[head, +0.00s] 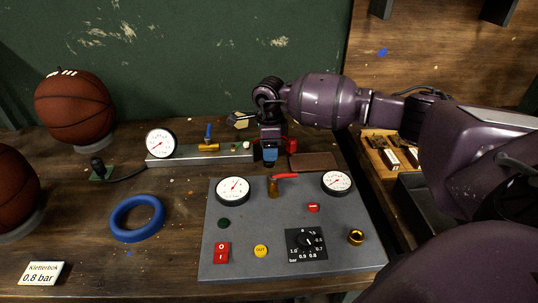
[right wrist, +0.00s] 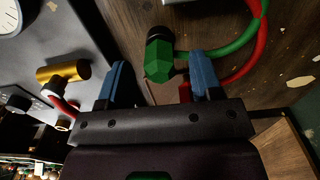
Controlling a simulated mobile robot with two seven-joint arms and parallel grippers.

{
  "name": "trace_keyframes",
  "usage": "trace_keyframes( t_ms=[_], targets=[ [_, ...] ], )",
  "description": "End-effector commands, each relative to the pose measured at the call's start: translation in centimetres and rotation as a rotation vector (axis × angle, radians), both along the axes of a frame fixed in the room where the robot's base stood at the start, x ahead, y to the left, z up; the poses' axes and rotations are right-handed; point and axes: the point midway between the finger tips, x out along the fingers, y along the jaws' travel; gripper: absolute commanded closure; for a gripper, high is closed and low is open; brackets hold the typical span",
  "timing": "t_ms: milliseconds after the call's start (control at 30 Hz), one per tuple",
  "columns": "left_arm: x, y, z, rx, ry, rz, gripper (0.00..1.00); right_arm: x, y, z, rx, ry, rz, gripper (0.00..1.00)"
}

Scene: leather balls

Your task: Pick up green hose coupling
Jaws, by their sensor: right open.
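The green hose coupling (right wrist: 158,62) shows in the right wrist view as a faceted green piece with a black collar, lying on the wooden bench with a green hose (right wrist: 235,42) running from it. My right gripper (right wrist: 159,80) is open, with its blue fingertips on either side of the line to the coupling. The coupling appears beyond the fingers; I cannot tell whether its end is between the tips. In the head view my right gripper (head: 269,153) is behind the control panel, and I cannot make out the coupling there. My left gripper is not in view.
A red hose (right wrist: 245,65) lies beside the green one. The grey control panel (head: 285,225) with gauges, a red-handled valve (head: 275,184) and knobs is in front of the gripper. A metal rail (head: 190,157) with a gauge stands left. A blue ring (head: 137,218) lies on the bench.

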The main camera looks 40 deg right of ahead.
Motion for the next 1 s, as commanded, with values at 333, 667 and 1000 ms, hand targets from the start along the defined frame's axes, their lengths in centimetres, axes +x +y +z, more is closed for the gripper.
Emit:
trace_keyframes(
  t_ms=[333,667,1000],
  targets=[
    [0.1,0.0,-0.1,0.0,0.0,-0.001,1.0,0.0,0.0,-2.3,0.0,0.0,0.0,0.41],
    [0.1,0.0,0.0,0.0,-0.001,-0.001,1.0,0.0,0.0,-2.3,0.0,0.0,0.0,0.8],
    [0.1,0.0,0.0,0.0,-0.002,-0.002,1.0,0.0,0.0,-2.1,0.0,0.0,0.0,0.92]
  ],
)
